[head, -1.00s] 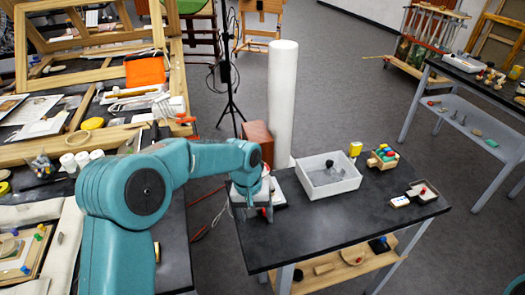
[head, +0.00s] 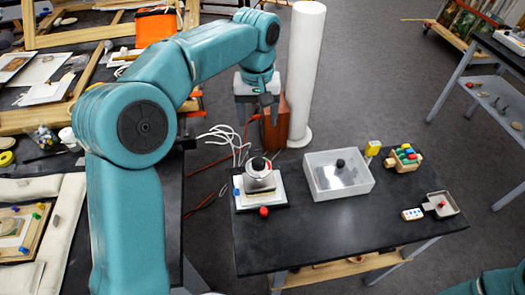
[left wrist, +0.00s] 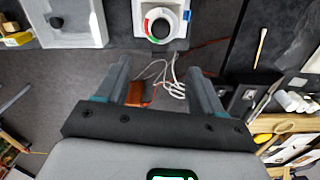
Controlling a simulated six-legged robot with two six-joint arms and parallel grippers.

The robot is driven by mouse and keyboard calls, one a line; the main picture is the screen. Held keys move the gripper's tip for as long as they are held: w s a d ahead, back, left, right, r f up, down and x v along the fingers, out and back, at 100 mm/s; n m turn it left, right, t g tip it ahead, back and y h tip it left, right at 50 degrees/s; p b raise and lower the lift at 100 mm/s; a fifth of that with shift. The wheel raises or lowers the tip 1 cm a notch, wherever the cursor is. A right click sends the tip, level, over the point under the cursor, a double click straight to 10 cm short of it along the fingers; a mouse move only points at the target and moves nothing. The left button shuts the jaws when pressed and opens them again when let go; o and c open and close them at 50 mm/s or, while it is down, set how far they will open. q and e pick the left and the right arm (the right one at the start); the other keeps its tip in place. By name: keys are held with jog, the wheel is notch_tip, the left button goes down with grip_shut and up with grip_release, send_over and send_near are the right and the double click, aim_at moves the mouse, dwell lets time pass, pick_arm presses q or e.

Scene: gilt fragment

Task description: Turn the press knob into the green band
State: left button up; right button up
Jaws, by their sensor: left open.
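The press (head: 260,184) is a pale, silvery device on a white plate near the table's left side, with a dark knob (head: 258,164) on top. In the left wrist view the knob (left wrist: 161,28) sits inside a round dial with a red and green band (left wrist: 148,22) on its left side. Where the knob points is too small to tell. My left gripper (head: 257,108) is open and empty, raised above and behind the press, apart from it. In the left wrist view nothing is between its fingers (left wrist: 160,68). My right gripper is out of view.
A white tray (head: 362,188) with a dark-knobbed plate stands right of the press. A red button (head: 264,211) is at its front. A white column (head: 301,75) and brown box (head: 277,122) stand behind the table. The front tabletop (head: 320,235) is clear.

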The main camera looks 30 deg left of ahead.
pick_arm(q)
jog(key=s+d+f, duration=0.1)
jog(key=f, duration=0.1)
send_over(259, 162)
jog(key=f, duration=0.4)
jog(key=f+p, duration=0.1)
jog(key=f, duration=0.1)
jog(key=shift+a, duration=0.35)
notch_tip(259, 162, down, 7)
jog(key=shift+s+d+f+p, duration=0.1)
jog(key=shift+d+p, duration=0.05)
jog(key=shift+p, duration=0.5)
jog(key=shift+f, duration=0.25)
jog(key=shift+w+f, duration=0.1)
jog(key=shift+w, duration=0.15)
jog(key=shift+s+d, duration=0.2)
jog(key=shift+a, duration=0.15)
jog(key=c, duration=0.9)
jog(key=shift+c, duration=0.8)
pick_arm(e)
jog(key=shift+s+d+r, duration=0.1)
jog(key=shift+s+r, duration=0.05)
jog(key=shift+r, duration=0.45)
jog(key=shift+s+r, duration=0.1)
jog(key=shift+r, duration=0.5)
